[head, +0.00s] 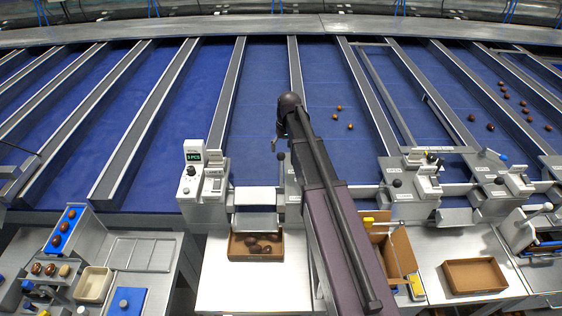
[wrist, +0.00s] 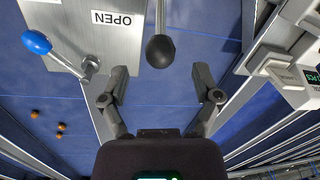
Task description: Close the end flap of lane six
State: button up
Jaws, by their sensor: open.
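My gripper (wrist: 160,78) is open and empty in the wrist view. A lever with a black knob (wrist: 160,51) stands just beyond the fingertips, centred between them and not gripped. A plate marked OPEN (wrist: 118,40) lies to its left, with a blue-knobbed lever (wrist: 37,42) farther left. In the head view, the black knob (head: 281,156) shows just below my gripper (head: 276,142), at the lanes' near end. A metal end flap (head: 255,222) hangs left of my arm above a box of dates. No lane number is readable, and my arm hides part of the lane end behind it.
Several dates lie on the blue lanes right of my arm. A box with dates (head: 234,247) sits below the flap, and an empty box (head: 474,276) stands right. A counter unit (head: 193,151) rises left of my arm. Grey dividers (head: 228,95) separate the lanes.

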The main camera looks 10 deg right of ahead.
aim_at(281, 154)
jog(key=shift+a+f+b, duration=0.15)
jog(key=shift+f+b, duration=0.85)
jog(key=shift+f, duration=0.15)
jog(key=shift+a+f+b, duration=0.1)
jog(key=shift+f+b, duration=0.9)
jog(key=shift+f, duration=0.15)
grip_shut()
